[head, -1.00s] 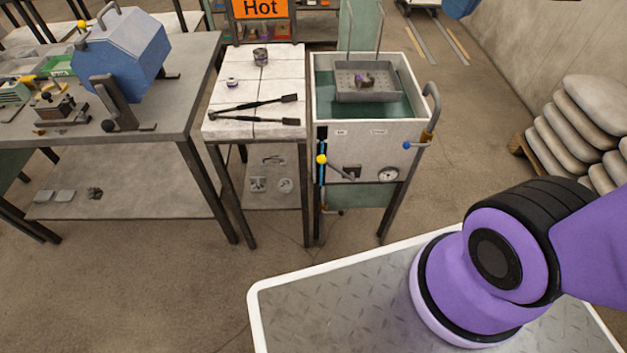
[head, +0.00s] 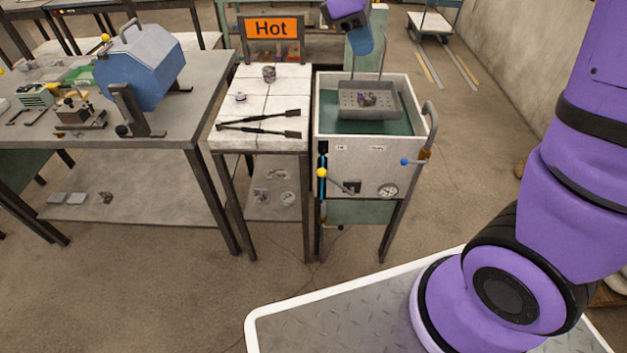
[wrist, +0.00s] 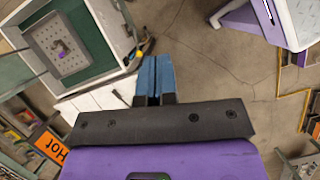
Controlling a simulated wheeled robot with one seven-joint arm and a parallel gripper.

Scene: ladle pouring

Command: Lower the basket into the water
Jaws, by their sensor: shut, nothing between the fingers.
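The grey perforated basket (head: 353,112) hangs in the upper part of the white water tank (head: 340,142), with dark green water (head: 398,127) around it. A small dark and purple part lies in the basket. Two upright rods rise from the basket's far side. In the wrist view the basket (wrist: 43,61) and tank (wrist: 113,14) are at upper left. My gripper (wrist: 154,62) has its blue fingers together, empty, and points away from the basket.
A white-topped table (head: 230,140) left of the tank holds black tongs (head: 262,124) and small parts. An orange "Hot" sign (head: 271,28) stands behind it. A blue machine (head: 140,65) is on the left bench. A curved handle (head: 430,120) sticks out at the tank's right.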

